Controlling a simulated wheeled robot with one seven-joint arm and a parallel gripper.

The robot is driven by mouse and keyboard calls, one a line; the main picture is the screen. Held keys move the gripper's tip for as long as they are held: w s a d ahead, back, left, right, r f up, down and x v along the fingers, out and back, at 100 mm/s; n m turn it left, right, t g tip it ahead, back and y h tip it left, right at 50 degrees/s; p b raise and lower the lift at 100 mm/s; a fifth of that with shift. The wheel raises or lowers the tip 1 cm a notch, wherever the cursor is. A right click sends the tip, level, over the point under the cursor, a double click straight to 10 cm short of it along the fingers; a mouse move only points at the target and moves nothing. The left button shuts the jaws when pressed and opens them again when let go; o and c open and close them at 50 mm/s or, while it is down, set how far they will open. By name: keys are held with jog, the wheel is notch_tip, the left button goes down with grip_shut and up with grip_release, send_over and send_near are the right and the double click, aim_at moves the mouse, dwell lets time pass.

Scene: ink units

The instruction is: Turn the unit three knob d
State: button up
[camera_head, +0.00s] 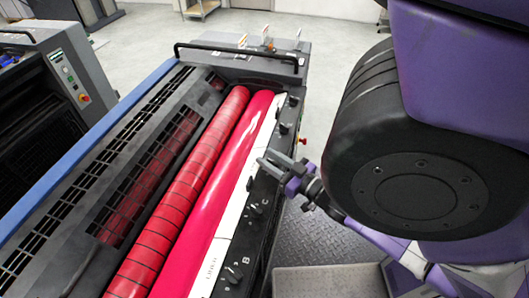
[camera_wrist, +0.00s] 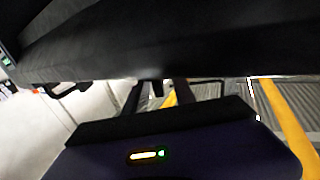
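The ink unit has a dark side panel with a row of black knobs in the head view. Knob B (camera_head: 233,273) and knob C (camera_head: 257,210) show with their letters. My gripper (camera_head: 266,160) is at the panel just beyond knob C, over the place in the row where knob d would sit. Knob d is hidden behind the fingers, and contact cannot be made out. The two grey fingers point toward the panel, and their gap is too small to judge. The wrist view shows a dark surface close above my purple wrist part, with no knob visible.
Red rollers (camera_head: 222,180) and a white strip (camera_head: 210,270) lie left of the panel. Two further knobs (camera_head: 284,128) sit beyond my gripper. A black rail (camera_head: 235,50) crosses the unit's far end. Dark textured floor (camera_head: 305,235) is open to the right.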

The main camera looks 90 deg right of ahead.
jog(key=shift+x, duration=1)
jog(key=shift+c, duration=0.2)
grip_shut()
jog(key=shift+a+n+t+y, duration=0.1)
jog(key=shift+n+t+y, duration=0.2)
jog(key=n+t+y, duration=0.1)
jog(key=y, duration=0.1)
jog(key=n+t+y+b, duration=0.1)
jog(key=n+y, duration=0.1)
jog(key=a+n+t+y, duration=0.1)
jog(key=n+y, duration=0.1)
jog(key=y, duration=0.1)
jog(key=shift+w+f+t+b, duration=0.2)
jog(key=shift+w+t+b, duration=0.1)
jog(key=shift+b, duration=0.05)
jog(key=shift+a+r+n+t+y+b, duration=0.2)
jog(key=shift+n+y+b, duration=0.35)
jog(key=shift+n+y, duration=0.8)
jog(key=shift+a+f+n+t+y+b, duration=0.1)
jog(key=shift+a+n+y+b, duration=0.4)
jog(key=shift+y, duration=1.35)
jog(key=shift+d+r+n, duration=0.1)
jog(key=shift+n, duration=0.25)
